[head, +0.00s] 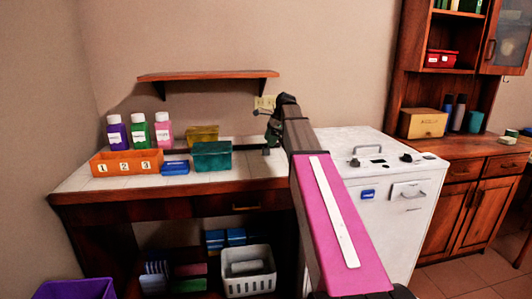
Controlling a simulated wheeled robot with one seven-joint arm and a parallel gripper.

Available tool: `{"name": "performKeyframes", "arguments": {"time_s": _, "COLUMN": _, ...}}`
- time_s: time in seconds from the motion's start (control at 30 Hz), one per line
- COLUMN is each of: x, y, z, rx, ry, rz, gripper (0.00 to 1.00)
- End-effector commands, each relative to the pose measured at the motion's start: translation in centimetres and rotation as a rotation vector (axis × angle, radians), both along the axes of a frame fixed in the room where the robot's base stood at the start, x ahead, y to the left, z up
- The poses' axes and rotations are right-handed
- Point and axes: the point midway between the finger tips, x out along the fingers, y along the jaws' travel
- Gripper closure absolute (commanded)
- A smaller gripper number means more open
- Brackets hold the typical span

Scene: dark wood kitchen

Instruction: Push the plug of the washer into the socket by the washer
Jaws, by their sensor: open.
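The white washer (433,167) stands right of the counter, with knobs and a handle on top. A pale socket plate (265,101) is on the wall behind the counter, left of the washer, partly covered by the end of my arm. My gripper (262,131) is in front of the wall just below the socket, open, with one dark finger up by the plate and one lower near the counter. I cannot make out the plug or its cord; they may be hidden behind my arm or too small to tell.
The tiled counter (92,184) holds an orange numbered tray (112,168), three bottles (139,133), a teal box (212,156), a yellow box (203,133) and a blue box (175,168). A wooden shelf (208,76) juts from the wall above. A wooden cabinet (460,199) stands right of the washer.

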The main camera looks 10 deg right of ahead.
Motion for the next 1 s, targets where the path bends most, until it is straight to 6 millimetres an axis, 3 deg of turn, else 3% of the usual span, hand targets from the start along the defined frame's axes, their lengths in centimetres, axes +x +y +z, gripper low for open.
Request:
{"name": "performKeyframes", "arguments": {"time_s": 0.33, "x": -0.2, "y": 1.8, "z": -4.0, "rx": 0.000, "ry": 0.001, "rz": 0.000, "gripper": 0.36}}
{"name": "performKeyframes", "arguments": {"time_s": 0.73, "x": -0.1, "y": 1.9, "z": -4.5, "rx": 0.000, "ry": 0.000, "rz": 0.000, "gripper": 0.36}}
{"name": "performKeyframes", "arguments": {"time_s": 0.9, "x": -0.1, "y": 1.9, "z": -4.5, "rx": 0.000, "ry": 0.000, "rz": 0.000, "gripper": 0.87}}
{"name": "performKeyframes", "arguments": {"time_s": 1.0, "x": -0.1, "y": 1.9, "z": -4.4, "rx": 0.000, "ry": 0.000, "rz": 0.000, "gripper": 0.87}}
